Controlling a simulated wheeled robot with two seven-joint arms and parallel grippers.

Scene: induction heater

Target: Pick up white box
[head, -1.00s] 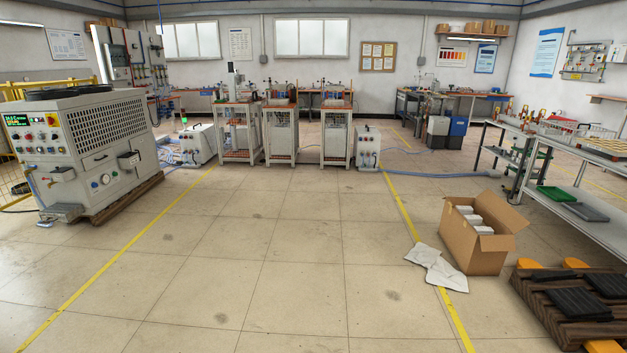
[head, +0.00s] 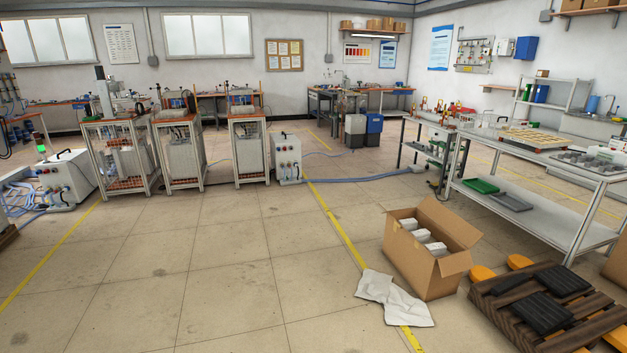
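Several white boxes (head: 421,236) stand in a row inside an open cardboard carton (head: 411,266) on the floor, right of centre in the head view. Only their tops and upper sides show above the carton's near wall; their lower parts are hidden. The carton's flaps are folded open. Neither of my grippers is in the head view.
White crumpled sheets (head: 395,300) lie on the floor in front of the carton. A dark wooden pallet (head: 497,301) with black pads and orange parts is at the lower right. A metal workbench (head: 529,209) stands behind the carton. The floor at left and centre is clear.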

